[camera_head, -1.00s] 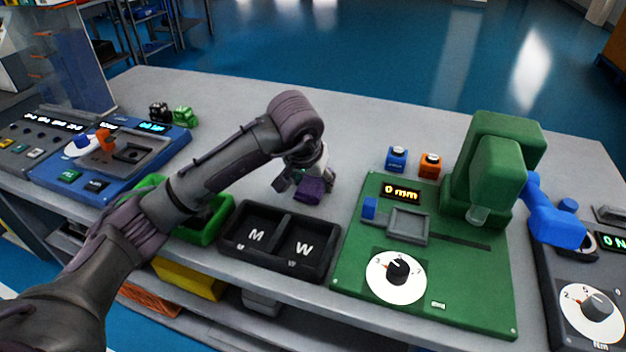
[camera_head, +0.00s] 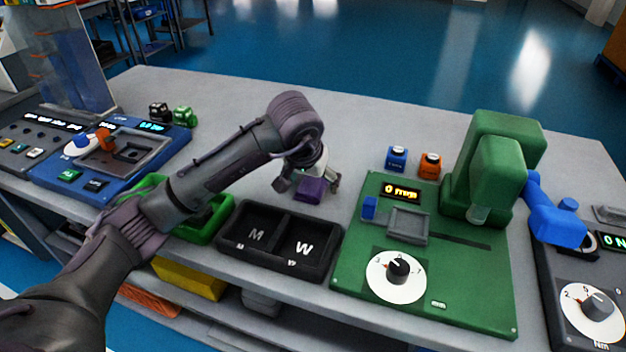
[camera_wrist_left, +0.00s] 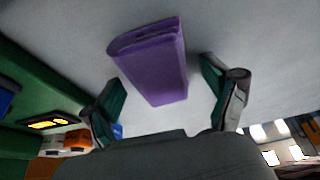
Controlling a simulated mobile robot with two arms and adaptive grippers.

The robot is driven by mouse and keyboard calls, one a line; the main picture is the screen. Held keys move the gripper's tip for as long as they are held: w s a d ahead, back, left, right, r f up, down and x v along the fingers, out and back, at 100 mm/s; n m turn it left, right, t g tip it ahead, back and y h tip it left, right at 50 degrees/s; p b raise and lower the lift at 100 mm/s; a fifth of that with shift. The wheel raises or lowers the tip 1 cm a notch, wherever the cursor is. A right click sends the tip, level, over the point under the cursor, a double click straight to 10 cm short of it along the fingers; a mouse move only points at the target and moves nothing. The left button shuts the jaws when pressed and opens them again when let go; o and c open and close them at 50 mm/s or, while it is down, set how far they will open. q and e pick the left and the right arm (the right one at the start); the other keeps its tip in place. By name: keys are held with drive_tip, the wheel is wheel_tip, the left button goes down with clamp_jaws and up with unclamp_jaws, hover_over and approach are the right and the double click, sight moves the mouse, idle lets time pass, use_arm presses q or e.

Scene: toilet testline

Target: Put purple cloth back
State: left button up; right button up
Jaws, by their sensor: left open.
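The purple cloth (camera_head: 310,189) is a small folded block on the grey table, just behind the black tray marked M and W. In the left wrist view the cloth (camera_wrist_left: 152,62) lies ahead of and between the fingers. My left gripper (camera_head: 306,184) is open above the cloth, with one finger to each side of it. In the wrist view both fingers of this gripper (camera_wrist_left: 165,100) stand apart from the cloth, with a gap on each side. My right gripper is not in view.
The black two-part tray (camera_head: 280,243) is in front of the cloth, and a green bin (camera_head: 212,222) is left of it. A green machine (camera_head: 430,265) stands close on the right. Blue (camera_head: 396,158) and orange (camera_head: 430,164) blocks sit behind it.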

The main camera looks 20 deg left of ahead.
sight(308, 189)
use_arm(q)
drive_tip(key=shift+r, duration=0.25)
drive_tip(key=v, duration=0.6)
drive_tip(key=shift+s+r, duration=0.15)
drive_tip(key=shift+r, duration=0.15)
drive_tip(key=shift+s+r, duration=0.15)
drive_tip(key=shift+r, duration=0.1)
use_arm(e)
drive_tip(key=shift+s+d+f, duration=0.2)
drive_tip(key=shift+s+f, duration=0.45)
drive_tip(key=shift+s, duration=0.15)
